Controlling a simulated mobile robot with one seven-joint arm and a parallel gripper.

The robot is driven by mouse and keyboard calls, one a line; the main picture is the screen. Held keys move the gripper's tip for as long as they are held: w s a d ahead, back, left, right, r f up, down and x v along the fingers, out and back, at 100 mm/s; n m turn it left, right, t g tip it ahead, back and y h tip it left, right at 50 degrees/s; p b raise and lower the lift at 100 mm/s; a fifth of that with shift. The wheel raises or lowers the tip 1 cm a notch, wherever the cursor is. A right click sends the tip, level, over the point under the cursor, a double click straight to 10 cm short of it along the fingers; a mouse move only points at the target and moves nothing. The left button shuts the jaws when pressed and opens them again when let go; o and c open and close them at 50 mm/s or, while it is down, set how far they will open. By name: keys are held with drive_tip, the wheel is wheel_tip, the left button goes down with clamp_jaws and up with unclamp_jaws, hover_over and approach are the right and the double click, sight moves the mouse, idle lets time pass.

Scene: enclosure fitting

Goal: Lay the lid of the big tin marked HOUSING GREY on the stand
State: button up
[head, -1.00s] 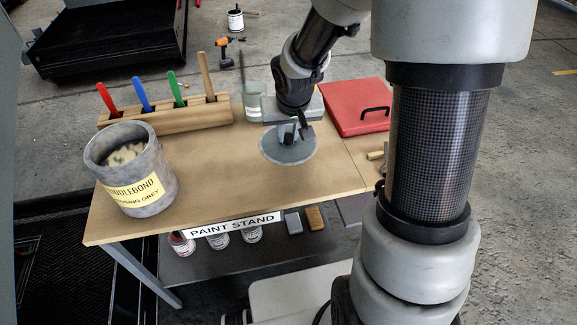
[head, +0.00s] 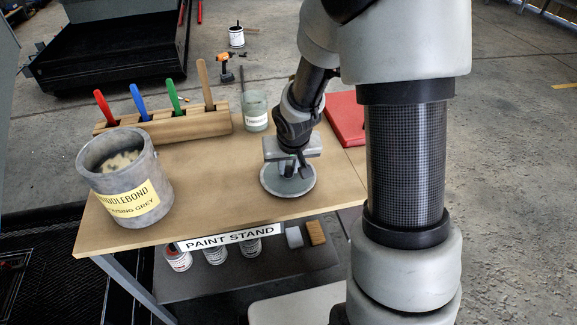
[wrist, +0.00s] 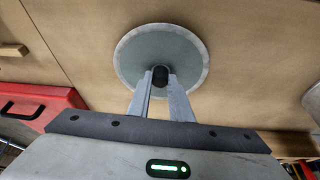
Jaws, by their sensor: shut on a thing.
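The big grey tin (head: 122,178) with the yellow HOUSING GREY label stands open at the left end of the stand (head: 215,205), its pale contents showing. Its round grey lid (head: 281,184) is flat and level at the stand's right part. In the wrist view the lid (wrist: 189,50) shows its pale rim and a dark knob at its middle. My gripper (wrist: 160,82) is shut on that knob from above. The lid looks very close to the wooden top; I cannot tell if it touches.
A wooden rack (head: 170,128) with several coloured-handled tools stands along the back edge. A glass jar (head: 255,112) is behind my gripper. A red case (head: 346,118) lies at the back right. The wood between tin and lid is clear. Small tins (head: 215,252) sit on the shelf below.

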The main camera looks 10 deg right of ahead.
drive_tip(key=o, duration=0.9)
